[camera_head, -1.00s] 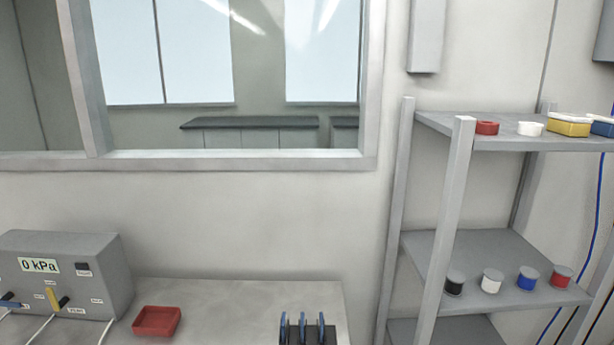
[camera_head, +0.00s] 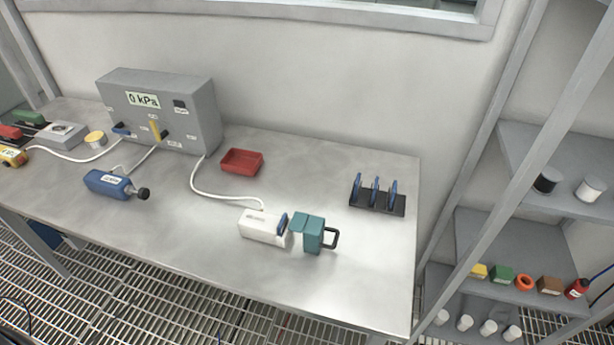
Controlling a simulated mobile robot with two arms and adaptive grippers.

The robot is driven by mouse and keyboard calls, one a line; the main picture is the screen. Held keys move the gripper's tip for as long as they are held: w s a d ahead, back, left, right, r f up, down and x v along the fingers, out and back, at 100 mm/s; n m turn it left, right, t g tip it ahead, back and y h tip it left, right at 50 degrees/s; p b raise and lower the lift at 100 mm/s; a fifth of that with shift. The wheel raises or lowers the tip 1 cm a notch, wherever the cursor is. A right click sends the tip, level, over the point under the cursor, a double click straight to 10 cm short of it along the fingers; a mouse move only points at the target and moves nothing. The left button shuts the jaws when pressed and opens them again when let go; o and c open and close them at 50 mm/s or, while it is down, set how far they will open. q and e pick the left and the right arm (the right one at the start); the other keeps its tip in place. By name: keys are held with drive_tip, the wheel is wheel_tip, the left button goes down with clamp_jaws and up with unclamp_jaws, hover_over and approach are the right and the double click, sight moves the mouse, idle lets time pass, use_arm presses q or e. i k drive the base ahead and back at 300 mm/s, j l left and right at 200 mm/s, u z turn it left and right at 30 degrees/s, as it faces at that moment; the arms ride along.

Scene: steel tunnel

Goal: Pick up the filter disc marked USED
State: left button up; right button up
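No marking USED can be read on any disc from here. A blue-edged disc (camera_head: 283,223) stands at the right end of a white housing (camera_head: 262,227) on the table, between it and a teal part with a dark handle (camera_head: 314,233). Three other blue-edged discs, the middle one here (camera_head: 375,190), stand upright in a black rack (camera_head: 399,207) at the table's right side. Neither of my grippers is in view.
On the steel table (camera_head: 345,290) are an empty-looking red tray (camera_head: 242,162), a grey box reading 0 kPa (camera_head: 185,105) with white hoses, and a blue cylinder (camera_head: 106,183). Shelves (camera_head: 530,230) stand at the right. The table's front right is clear.

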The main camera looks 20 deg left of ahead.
sight(283, 224)
drive_tip(key=j+u, duration=0.15)
drive_tip(key=j, duration=0.55)
drive_tip(key=j+u, duration=0.15)
drive_tip(key=j, duration=0.55)
drive_tip(key=i+j+u, duration=0.15)
drive_tip(key=j, duration=0.5)
drive_tip(key=k, duration=0.05)
